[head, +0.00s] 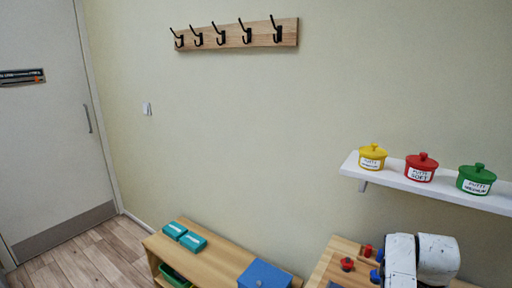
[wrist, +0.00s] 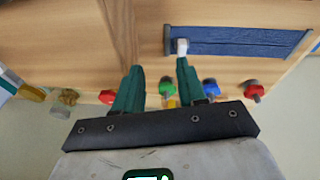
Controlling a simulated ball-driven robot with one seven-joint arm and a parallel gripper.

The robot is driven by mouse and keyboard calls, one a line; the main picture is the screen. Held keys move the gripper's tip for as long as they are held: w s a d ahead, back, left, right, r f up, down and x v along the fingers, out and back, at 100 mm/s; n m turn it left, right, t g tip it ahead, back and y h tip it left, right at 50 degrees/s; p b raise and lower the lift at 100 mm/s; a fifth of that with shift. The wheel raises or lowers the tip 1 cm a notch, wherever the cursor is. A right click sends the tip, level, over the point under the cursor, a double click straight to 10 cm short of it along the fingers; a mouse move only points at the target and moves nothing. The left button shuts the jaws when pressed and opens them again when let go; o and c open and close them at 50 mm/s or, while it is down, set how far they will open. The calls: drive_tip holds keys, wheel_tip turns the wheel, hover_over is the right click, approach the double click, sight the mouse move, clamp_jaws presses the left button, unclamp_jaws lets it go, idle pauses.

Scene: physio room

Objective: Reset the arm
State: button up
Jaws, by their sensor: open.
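My gripper (wrist: 158,68) shows in the wrist view with its two dark green fingers apart and nothing held between them. A wooden surface with coloured knobs lies beyond the fingers. A small white piece shows close to the right fingertip, at the end of a blue strip (wrist: 240,41); I cannot tell whether the finger touches it. In the head view, part of my white arm is at the lower right, over a wooden table (head: 337,262). The gripper's fingers cannot be made out there.
A white shelf (head: 437,187) above my arm holds a yellow pot (head: 373,157), a red pot (head: 421,167) and a green pot (head: 476,179). Red knobs (head: 347,264) stand beside the arm. A low wooden bench (head: 219,257) carries teal boxes (head: 193,241) and a blue box (head: 264,275).

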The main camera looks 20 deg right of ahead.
drive_tip(key=s+a+f+n+t+y, duration=0.1)
drive_tip(key=s+a+n, duration=0.25)
drive_tip(key=a, duration=0.55)
drive_tip(key=s+a+f+n+t+y, duration=0.1)
drive_tip(key=s+a+n+t, duration=0.2)
drive_tip(key=a, duration=0.6)
drive_tip(key=s+a+f+n+y, duration=0.1)
drive_tip(key=s+a+n, duration=0.3)
drive_tip(key=a, duration=0.5)
drive_tip(key=s+d+f+m+g, duration=0.2)
drive_tip(key=s+f, duration=0.4)
drive_tip(key=s, duration=0.5)
drive_tip(key=shift+f+g+h, duration=0.2)
drive_tip(key=shift+g+h, duration=0.1)
drive_tip(key=shift+g, duration=0.6)
